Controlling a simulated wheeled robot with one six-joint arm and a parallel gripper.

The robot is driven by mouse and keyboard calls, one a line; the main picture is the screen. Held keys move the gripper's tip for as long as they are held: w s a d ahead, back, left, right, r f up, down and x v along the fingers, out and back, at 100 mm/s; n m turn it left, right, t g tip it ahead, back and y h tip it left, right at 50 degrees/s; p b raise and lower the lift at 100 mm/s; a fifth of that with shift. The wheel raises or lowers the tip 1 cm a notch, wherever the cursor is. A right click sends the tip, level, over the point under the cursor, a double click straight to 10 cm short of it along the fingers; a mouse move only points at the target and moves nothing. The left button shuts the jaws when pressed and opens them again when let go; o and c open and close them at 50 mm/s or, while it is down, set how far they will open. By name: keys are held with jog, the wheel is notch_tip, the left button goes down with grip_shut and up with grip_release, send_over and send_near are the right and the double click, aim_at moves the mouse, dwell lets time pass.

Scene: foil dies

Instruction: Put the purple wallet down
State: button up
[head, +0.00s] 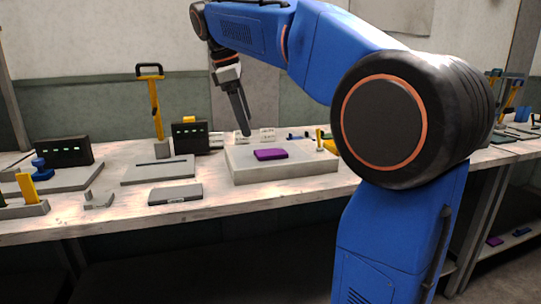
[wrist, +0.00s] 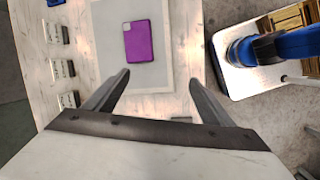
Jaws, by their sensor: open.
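The purple wallet (head: 270,154) lies flat on a raised light-grey plate (head: 240,173) on the workbench. It also shows in the wrist view (wrist: 138,41), on the plate's pale surface, beyond my fingertips. My gripper (head: 246,130) is above the back left part of the plate, apart from the wallet. In the wrist view my gripper (wrist: 159,78) has its two fingers spread wide with nothing between them.
Several small white blocks (wrist: 60,67) stand in a row beside the plate. A grey slab (head: 158,170) and a flat grey case (head: 175,193) lie left of it. A black box with green lights (head: 190,136) stands behind. Small items sit at the plate's right end.

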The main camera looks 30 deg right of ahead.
jog(key=w+r+n+g, duration=0.2)
jog(key=w+r+n, duration=0.1)
jog(key=w+r, duration=0.3)
send_near(261, 153)
jog(key=shift+d+f+h, duration=0.2)
jog(key=shift+f, duration=0.4)
jog(key=shift+d+f+h, duration=0.2)
jog(key=shift+f, duration=0.35)
jog(key=shift+a+x, duration=0.1)
jog(key=shift+x, duration=1.2)
jog(key=shift+a+x, duration=0.15)
jog(key=shift+x, duration=1.2)
jog(key=shift+f, duration=0.1)
jog(key=c, duration=1.3)
